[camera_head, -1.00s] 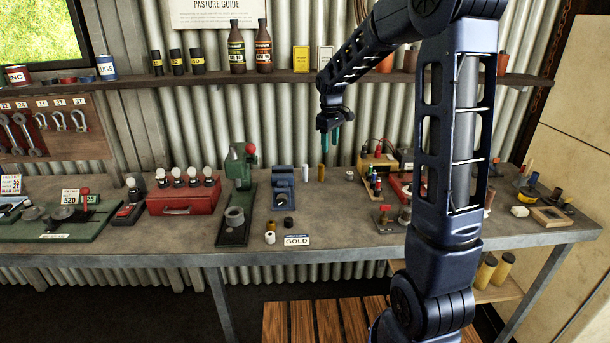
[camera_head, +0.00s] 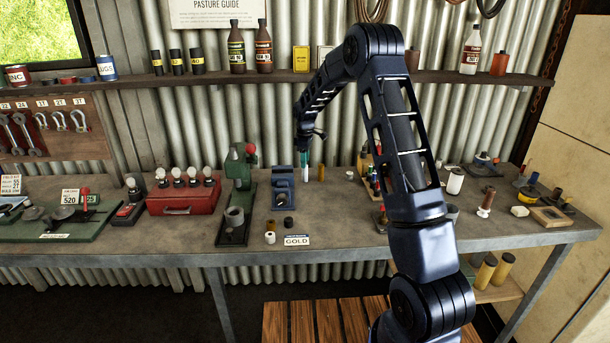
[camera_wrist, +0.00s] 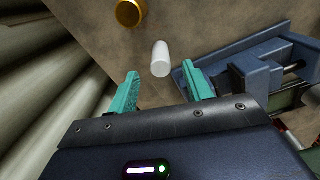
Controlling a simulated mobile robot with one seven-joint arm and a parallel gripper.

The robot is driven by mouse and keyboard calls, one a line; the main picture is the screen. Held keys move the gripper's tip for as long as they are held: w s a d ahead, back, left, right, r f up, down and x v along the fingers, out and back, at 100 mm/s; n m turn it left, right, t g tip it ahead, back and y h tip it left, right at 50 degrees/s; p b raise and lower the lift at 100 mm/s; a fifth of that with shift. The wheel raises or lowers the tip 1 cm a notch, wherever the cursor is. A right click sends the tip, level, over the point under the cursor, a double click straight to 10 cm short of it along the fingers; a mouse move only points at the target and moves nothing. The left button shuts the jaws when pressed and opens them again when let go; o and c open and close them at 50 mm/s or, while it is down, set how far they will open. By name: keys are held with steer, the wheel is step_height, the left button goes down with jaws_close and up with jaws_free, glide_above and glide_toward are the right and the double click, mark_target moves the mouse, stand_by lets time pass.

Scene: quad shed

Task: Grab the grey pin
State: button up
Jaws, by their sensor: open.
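The grey pin is a pale, near-white cylinder (camera_wrist: 160,58) on the bench. In the wrist view it lies ahead of the gap between my teal fingertips, apart from both. In the head view the pin (camera_head: 305,175) shows just below my fingers, partly hidden by them. My gripper (camera_head: 303,158) is open and empty above it, and its spread fingers also show in the wrist view (camera_wrist: 161,74).
A gold pin (camera_head: 321,172) stands just right of the grey pin; it also shows in the wrist view (camera_wrist: 130,12). A blue vise (camera_head: 283,201) stands close on the left. Small cylinders and a GOLD card (camera_head: 297,240) lie nearer the front. Corrugated wall is behind.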

mark_target(305, 173)
steer(key=shift+f, duration=3.6)
jaws_close()
